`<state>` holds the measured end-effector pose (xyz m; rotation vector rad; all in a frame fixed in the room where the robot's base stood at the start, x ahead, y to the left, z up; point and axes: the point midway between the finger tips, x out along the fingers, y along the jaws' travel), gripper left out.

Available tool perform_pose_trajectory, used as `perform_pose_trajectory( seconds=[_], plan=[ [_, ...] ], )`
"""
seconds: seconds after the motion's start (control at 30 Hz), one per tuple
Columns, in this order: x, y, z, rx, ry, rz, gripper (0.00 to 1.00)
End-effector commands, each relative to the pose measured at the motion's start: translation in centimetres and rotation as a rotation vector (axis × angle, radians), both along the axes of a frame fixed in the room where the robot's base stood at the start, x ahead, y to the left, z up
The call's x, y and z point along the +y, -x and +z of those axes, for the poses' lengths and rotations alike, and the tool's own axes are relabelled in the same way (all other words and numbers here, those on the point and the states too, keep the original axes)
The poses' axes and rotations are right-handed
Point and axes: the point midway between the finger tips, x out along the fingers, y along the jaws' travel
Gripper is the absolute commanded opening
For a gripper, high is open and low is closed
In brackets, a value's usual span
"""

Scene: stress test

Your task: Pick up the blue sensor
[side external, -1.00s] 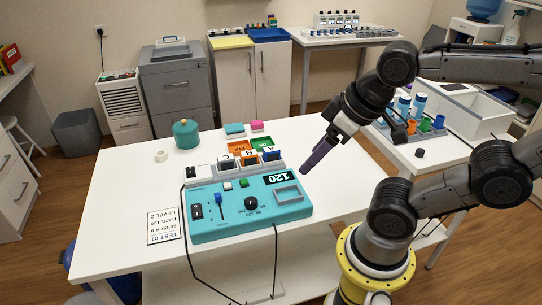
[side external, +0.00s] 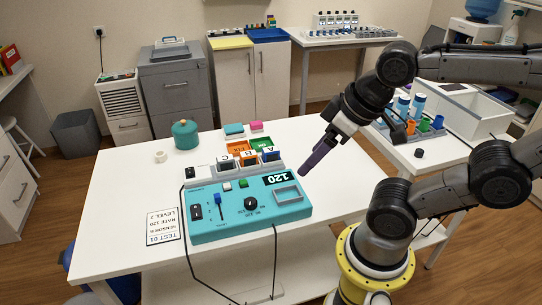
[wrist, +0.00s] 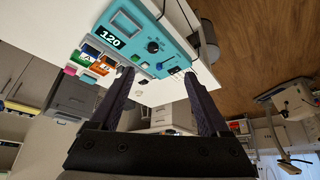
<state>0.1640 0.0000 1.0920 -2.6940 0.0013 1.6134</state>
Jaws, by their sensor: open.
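The teal test device (side external: 235,229) lies on the white table, with a "120" display, a knob and a blue slider (side external: 218,199). Along its back edge stand blocks lettered C (side external: 227,160), B (side external: 249,158) and A (side external: 270,155). The A block looks dark blue, but it is too small to be sure that it is the blue sensor. My gripper (side external: 304,172) is open and empty, with purple-grey fingers, above the table to the right of the blocks and apart from them. In the wrist view the device (wrist: 155,35) shows beyond my gripper (wrist: 158,76).
Orange (side external: 237,145) and green (side external: 261,143) pieces sit behind the blocks. A teal pot (side external: 186,134), a white roll (side external: 160,156) and a "TEST 01" card (side external: 162,225) are on the table. Black cables hang from the device's front. The table's right part is clear.

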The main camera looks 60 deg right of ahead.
Motion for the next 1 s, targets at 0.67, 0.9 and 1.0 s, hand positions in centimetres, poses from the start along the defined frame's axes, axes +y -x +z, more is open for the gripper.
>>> perform_pose_trajectory(
  seconds=[0.67,0.9,1.0],
  plan=[
    [-4.5,-12.4,6.8,0.039,-0.553,-1.282,0.8],
    [-11.8,-20.4,3.7,0.085,-0.657,-1.842,0.8],
    [-15.5,-22.7,0.9,0.109,-0.662,-2.023,0.8]
  ],
)
